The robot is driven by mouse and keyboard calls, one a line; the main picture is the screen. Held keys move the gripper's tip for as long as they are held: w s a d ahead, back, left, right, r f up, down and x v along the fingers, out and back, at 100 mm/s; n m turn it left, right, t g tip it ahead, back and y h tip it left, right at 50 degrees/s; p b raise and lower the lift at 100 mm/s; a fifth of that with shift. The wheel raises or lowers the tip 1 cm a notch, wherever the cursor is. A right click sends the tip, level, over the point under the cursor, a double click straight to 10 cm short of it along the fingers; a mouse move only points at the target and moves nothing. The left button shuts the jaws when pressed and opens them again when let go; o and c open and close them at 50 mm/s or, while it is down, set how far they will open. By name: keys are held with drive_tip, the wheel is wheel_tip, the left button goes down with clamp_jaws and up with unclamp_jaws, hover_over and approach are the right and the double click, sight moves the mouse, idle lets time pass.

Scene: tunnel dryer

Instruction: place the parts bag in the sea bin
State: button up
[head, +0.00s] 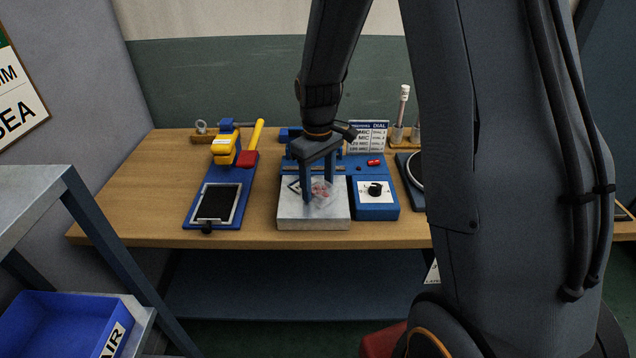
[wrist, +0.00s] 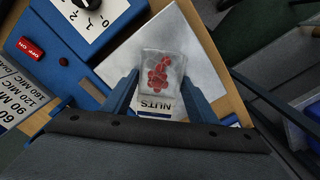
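The parts bag (head: 321,191) is a small clear bag with red pieces inside, at the silver plate of the blue sealing machine. In the wrist view the bag (wrist: 163,72) lies between the fingertips, with a white NUTS label at its near end. My gripper (head: 319,196) points down over the plate, one finger on each side of the bag. In the wrist view my gripper's fingertips (wrist: 160,77) reach the bag's sides. I cannot tell whether they press on it, or whether it rests on the plate. No bin marked SEA shows; a SEA sign (head: 17,117) hangs on the left wall.
A blue bin (head: 60,325) marked AIR sits on the lower shelf of a grey rack at left. The silver plate (head: 313,217) belongs to the blue machine with a dial (head: 375,190). A blue-and-yellow device (head: 225,150) stands left of it. Bare wood (head: 140,200) lies farther left.

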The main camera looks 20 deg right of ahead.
drive_tip(key=o, duration=0.3)
drive_tip(key=shift+r, duration=0.15)
